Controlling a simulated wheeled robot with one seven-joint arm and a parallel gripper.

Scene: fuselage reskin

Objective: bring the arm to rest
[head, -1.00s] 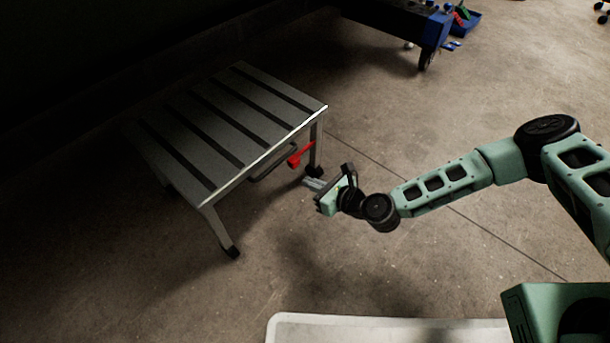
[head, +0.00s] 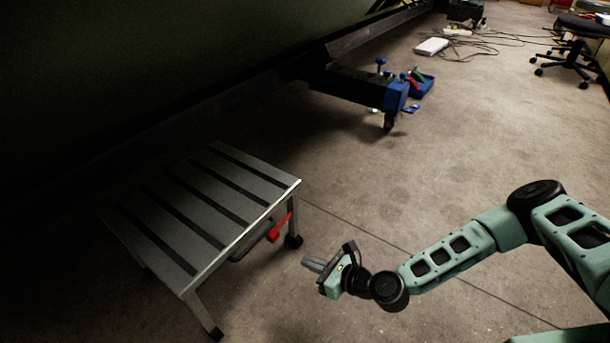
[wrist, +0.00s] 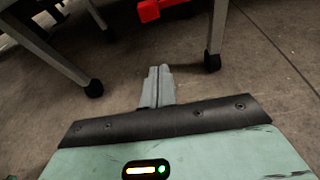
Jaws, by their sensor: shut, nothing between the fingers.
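My gripper (head: 313,264) is at the end of my green and black arm, which reaches in from the right in the head view. Its fingers point left, toward the lower right side of a grey slatted step platform (head: 165,227), and stay apart from it. In the wrist view my gripper (wrist: 158,86) shows its two fingers pressed together with nothing between them, above the concrete floor. The platform's legs (wrist: 217,35) stand beyond the fingers on both sides.
A red handle (head: 279,228) sticks out under the platform's right edge; it also shows in the wrist view (wrist: 150,10). A blue wheeled stand (head: 395,95) and a blue tray (head: 424,84) are farther back. A black stool (head: 575,45) stands far right. The middle floor is clear.

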